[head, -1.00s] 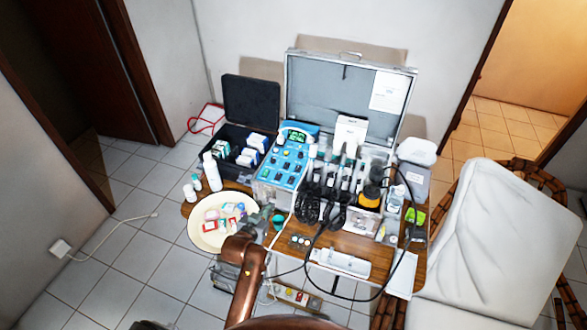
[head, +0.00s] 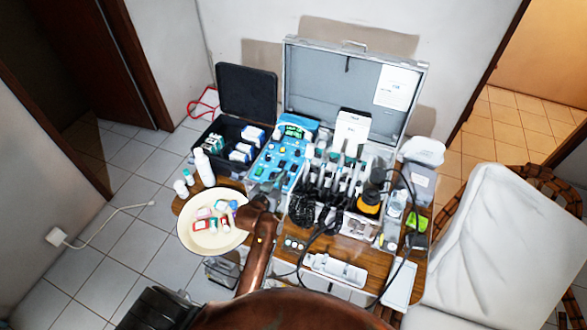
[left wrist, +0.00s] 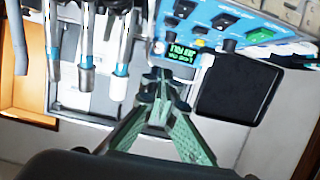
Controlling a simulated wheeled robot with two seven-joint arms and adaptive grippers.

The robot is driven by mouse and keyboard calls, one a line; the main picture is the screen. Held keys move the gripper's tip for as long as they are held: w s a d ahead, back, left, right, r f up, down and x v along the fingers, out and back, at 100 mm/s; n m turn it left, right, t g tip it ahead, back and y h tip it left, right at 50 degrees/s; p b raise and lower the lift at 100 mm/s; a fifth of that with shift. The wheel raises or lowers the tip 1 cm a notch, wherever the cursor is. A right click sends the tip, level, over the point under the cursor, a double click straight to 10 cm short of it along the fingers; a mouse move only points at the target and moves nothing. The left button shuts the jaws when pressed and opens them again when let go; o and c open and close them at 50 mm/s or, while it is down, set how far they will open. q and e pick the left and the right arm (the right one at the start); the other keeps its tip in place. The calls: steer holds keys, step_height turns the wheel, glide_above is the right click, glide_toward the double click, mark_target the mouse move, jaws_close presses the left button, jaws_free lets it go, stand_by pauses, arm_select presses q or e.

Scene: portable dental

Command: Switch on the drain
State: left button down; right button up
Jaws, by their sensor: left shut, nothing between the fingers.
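The blue control panel (head: 284,152) with rows of dark switches and a green display stands in the open case on the table. It also shows in the left wrist view (left wrist: 215,22), with its lit green display (left wrist: 181,52) near the fingertips. I cannot tell which control is the drain switch. My left gripper (head: 268,190) is at the panel's near edge, partly hidden by my brown arm. In the left wrist view its green fingers (left wrist: 163,78) are shut and empty, tips below the display; contact cannot be told. My right gripper is out of view.
Hanging handpieces (head: 335,175) and coiled black hoses stand right of the panel. A cream plate (head: 185,235) with small items lies left of my arm. A black open box (head: 205,130) stands behind it. A white chair (head: 490,240) is at the right.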

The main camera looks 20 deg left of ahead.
arm_select(q)
glide_above(291, 175)
step_height(291, 175, down, 3)
steer(key=shift+w+a+f, duration=0.1)
steer(key=shift+a, duration=0.05)
step_height(291, 175, down, 2)
steer(key=shift+f, duration=1.1)
